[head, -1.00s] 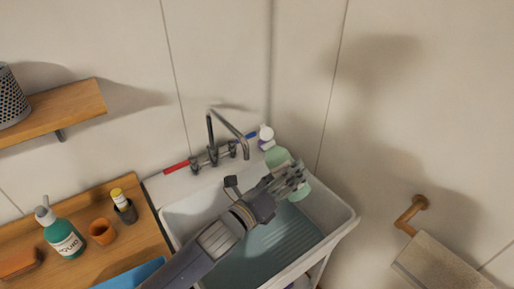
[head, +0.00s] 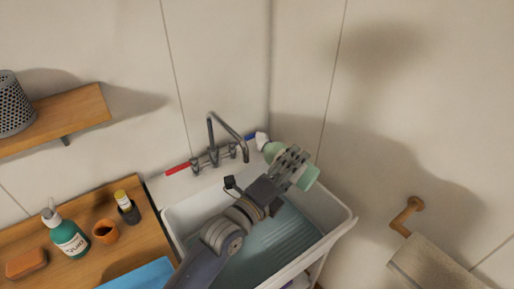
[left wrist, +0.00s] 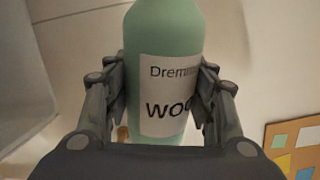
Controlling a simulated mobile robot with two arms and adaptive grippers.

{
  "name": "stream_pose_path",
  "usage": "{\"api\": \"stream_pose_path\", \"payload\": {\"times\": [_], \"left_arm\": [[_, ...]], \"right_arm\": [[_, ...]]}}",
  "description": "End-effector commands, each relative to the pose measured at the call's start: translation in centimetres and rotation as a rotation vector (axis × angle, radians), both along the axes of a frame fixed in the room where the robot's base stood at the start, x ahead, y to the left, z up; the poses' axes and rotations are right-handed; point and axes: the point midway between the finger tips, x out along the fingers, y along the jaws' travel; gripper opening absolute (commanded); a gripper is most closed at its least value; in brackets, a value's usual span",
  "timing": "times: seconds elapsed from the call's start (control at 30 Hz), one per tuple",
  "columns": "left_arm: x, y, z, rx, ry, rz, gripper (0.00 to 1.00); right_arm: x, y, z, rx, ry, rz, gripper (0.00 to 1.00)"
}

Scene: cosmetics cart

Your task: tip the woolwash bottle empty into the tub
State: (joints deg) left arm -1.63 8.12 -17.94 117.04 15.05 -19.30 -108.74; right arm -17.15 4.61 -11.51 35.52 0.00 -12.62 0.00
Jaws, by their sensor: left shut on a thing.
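The woolwash bottle (head: 309,178) is pale green with a white label, which reads "WOO" in part in the left wrist view (left wrist: 168,100). My left gripper (head: 292,166) is shut on it, with fingers on both sides of its body (left wrist: 164,85). In the head view the bottle is tilted, one end toward the tap and the other toward the lower right. The fingers hide its middle. The white tub (head: 341,222) lies below the bottle and gripper; its ribbed inside shows. I see no liquid stream. My right gripper is not in view.
A tap (head: 213,135) with red and blue handles stands at the tub's back edge. The wooden counter (head: 88,211) at left holds a teal pump bottle (head: 68,236) and an orange cup (head: 105,231).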

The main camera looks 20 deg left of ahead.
Motion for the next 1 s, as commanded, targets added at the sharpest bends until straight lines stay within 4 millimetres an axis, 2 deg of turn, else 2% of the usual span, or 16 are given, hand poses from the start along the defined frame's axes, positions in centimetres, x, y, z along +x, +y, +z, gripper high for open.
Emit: {"api": "stream_pose_path", "payload": {"times": [0.03, 0.1, 0.4, 1.0], "left_arm": [[0.1, 0.3, 1.6, -0.043, 0.015, 0.000, 0.25], [0.1, 0.2, 2.2, -0.112, 0.045, 0.000, 0.25], [0.2, 0.2, 2.4, -0.210, 0.086, 0.000, 0.25], [0.2, 0.4, 3.3, -0.297, 0.122, 0.000, 0.25]], "right_arm": [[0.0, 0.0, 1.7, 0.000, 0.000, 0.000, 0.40], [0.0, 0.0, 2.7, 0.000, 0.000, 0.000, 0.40], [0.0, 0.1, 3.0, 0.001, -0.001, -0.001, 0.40], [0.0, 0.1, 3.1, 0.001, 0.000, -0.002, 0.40]]}}
